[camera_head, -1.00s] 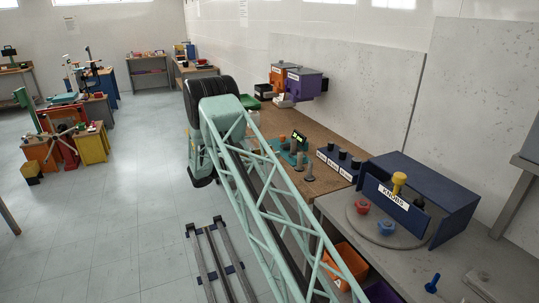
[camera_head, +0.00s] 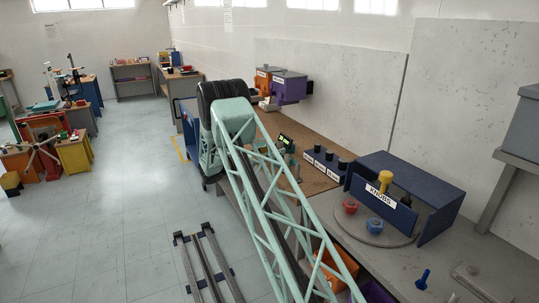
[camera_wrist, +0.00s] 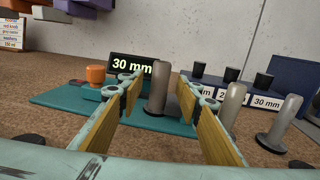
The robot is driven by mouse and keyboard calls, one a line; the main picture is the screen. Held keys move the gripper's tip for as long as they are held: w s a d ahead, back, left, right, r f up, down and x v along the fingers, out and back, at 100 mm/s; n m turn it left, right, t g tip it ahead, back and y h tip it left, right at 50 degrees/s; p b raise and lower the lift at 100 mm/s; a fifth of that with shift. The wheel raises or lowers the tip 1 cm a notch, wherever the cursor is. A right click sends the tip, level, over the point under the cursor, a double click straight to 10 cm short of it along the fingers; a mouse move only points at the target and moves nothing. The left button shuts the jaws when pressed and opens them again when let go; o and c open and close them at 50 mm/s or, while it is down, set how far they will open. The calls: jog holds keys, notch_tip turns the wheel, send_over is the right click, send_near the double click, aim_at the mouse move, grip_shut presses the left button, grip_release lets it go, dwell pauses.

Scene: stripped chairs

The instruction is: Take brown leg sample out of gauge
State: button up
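The gauge is a teal plate (camera_wrist: 60,97) with a black display (camera_wrist: 132,66) reading "30 mm" and an orange cylinder (camera_wrist: 96,74). A grey-brown, rounded leg sample (camera_wrist: 157,90) stands upright on a dark foot at the plate. My gripper (camera_wrist: 160,86) is open in the wrist view, one padded finger on each side of this sample, with gaps showing. The sample appears beyond or between the fingertips; exact depth is unclear. In the head view the gauge display (camera_head: 285,141) shows, but my arm hides the gripper.
A dark blue rack (camera_head: 322,165) with black-topped posts and millimetre labels stands beside the gauge. Orange and purple bins (camera_head: 290,88) stand at the bench's far end. A blue "KNOBS" box (camera_head: 405,185) and red and blue knobs (camera_head: 374,226) are nearer.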

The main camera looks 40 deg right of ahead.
jog(key=shift+d, duration=1.5)
jog(key=shift+c, duration=0.3)
jog(key=c, duration=1)
jog(key=shift+w+d+b, duration=0.15)
jog(key=shift+w+b, duration=0.15)
jog(key=shift+w, duration=0.7)
jog(key=o, duration=1.1)
jog(key=shift+c, duration=0.2)
jog(key=a, duration=1.2)
jog(key=shift+w, duration=0.2)
